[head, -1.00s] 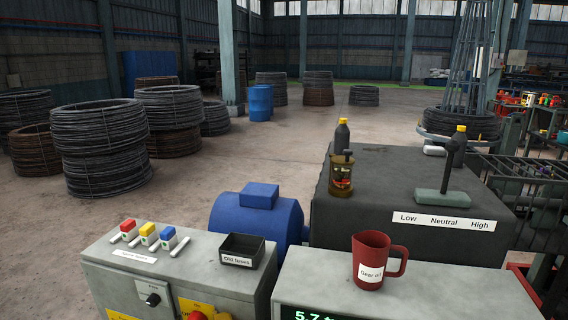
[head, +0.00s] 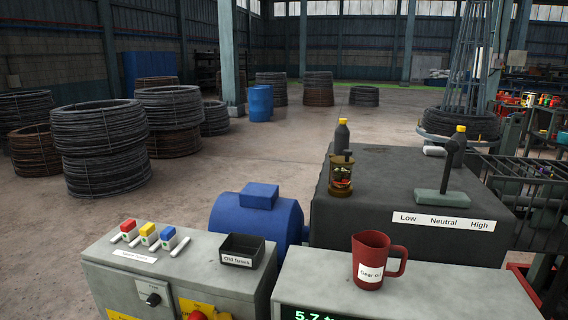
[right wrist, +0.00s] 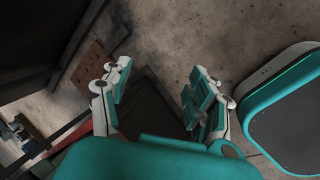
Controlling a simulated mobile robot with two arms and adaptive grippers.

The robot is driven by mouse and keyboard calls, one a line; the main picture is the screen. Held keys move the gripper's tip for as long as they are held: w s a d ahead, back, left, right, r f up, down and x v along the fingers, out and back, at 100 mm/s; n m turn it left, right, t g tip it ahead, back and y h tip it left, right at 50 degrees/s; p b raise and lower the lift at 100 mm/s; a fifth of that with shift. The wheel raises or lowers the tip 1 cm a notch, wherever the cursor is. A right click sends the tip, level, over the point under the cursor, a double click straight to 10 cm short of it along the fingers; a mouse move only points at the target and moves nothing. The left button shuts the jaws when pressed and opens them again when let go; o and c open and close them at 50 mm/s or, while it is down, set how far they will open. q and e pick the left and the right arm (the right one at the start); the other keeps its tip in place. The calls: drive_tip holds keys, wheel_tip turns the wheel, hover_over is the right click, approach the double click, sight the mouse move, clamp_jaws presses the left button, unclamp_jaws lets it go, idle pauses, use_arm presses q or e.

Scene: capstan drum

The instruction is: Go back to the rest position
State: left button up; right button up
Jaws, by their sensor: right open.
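My right gripper (right wrist: 158,95) shows in the right wrist view. Its two teal and white fingers are spread apart with nothing between them, and stained concrete floor and a dark flat shape lie beyond. Neither gripper shows in the head view, and my left gripper is in no view.
A red "Gear oil" jug (head: 371,260) stands on a grey cabinet (head: 430,296). A black "Old fuses" box (head: 242,250) and coloured fuses (head: 149,235) sit on the left cabinet. A lever (head: 447,175) stands on the dark gearbox housing (head: 390,185). Wire coils (head: 100,145) stand on the floor behind.

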drive_tip(key=s+a+f+m+y, duration=0.1)
drive_tip(key=a+f+y, duration=0.15)
drive_tip(key=a, duration=1.25)
drive_tip(key=s+a+f+m+y, duration=0.1)
drive_tip(key=a+f+y, duration=0.15)
drive_tip(key=a, duration=1.25)
use_arm(q)
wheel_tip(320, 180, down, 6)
drive_tip(key=b, duration=0.6)
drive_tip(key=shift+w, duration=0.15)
use_arm(e)
wheel_tip(320, 180, down, 6)
drive_tip(key=d+h, duration=0.1)
drive_tip(key=shift+w+d+f, duration=0.2)
drive_tip(key=shift+d, duration=0.1)
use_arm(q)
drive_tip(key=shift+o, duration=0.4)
